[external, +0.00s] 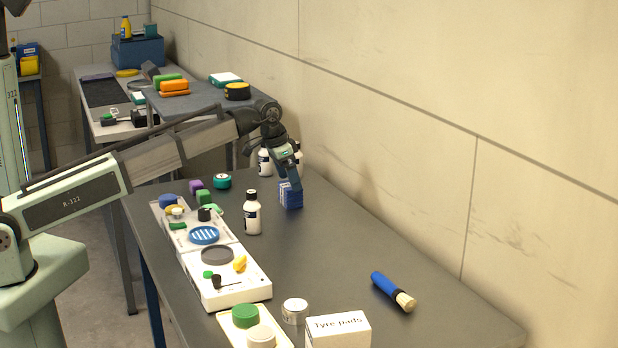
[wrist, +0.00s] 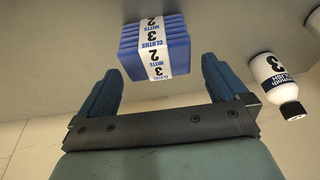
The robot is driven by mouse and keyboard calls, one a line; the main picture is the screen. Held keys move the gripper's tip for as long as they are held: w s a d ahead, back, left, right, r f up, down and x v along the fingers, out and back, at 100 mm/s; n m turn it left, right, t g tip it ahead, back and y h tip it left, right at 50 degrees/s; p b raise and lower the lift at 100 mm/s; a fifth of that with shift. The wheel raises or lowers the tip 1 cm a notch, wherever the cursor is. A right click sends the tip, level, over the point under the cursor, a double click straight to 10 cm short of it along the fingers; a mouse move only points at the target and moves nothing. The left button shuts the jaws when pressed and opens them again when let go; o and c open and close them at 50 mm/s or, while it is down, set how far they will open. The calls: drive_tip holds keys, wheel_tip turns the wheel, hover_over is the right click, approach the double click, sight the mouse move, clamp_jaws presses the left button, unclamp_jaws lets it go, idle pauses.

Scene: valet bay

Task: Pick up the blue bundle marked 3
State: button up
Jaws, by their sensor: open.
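The blue bundle (external: 291,196) sits on the dark table beneath my gripper (external: 288,172). In the wrist view the blue bundle (wrist: 130,48) looks like a stack of folded blue layers with a white band. The band carries the words CLOTHS and MITTS and the numbers 3 and 2. My gripper (wrist: 161,70) is open, one finger towards each side of the bundle, with visible gaps. I cannot tell from the wrist view how far the fingertips reach down beside it; in the external view the fingers partly hide its top.
A white bottle with a black cap (external: 252,213) stands left of the bundle, nearer the camera. Another bottle (external: 264,163) stands behind my gripper; a bottle marked 3 (wrist: 276,80) shows in the wrist view. White trays (external: 258,287) line the left edge. Table right of the bundle is clear to a blue-handled brush (external: 386,285).

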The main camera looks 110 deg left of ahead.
drive_tip(key=x, duration=0.5)
drive_tip(key=shift+s+d, duration=0.1)
drive_tip(key=shift+d, duration=0.15)
drive_tip(key=c, duration=0.8)
drive_tip(key=shift+r, duration=0.1)
drive_tip(key=shift+c, duration=0.2)
